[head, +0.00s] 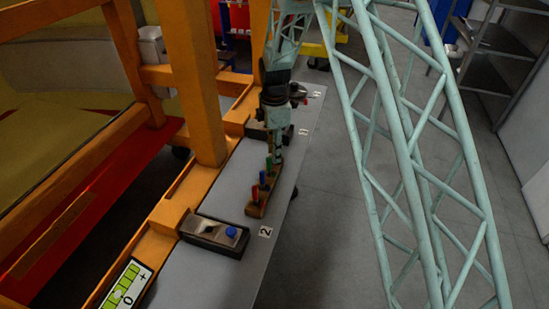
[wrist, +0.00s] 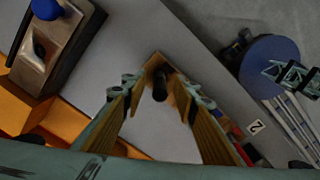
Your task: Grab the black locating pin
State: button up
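The black locating pin (wrist: 160,90) shows in the wrist view between my gripper's two fingers, with its round top facing the camera. It stands at a brown wooden holder (wrist: 156,62). My gripper (wrist: 160,92) is open, with a gap on each side of the pin. In the head view my gripper (head: 274,132) reaches down over the far end of the wooden pin holder (head: 254,211) and hides the black pin.
A dark block with a metal top and blue knob (head: 231,232) sits nearer on the grey bench (head: 215,281). Orange frame posts (head: 195,80) rise close to the left. A pale green lattice (head: 425,180) stands at the right.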

grip_shut()
dwell(0.5)
jog(key=shift+r+b, duration=0.3)
jog(key=shift+r, duration=4.7)
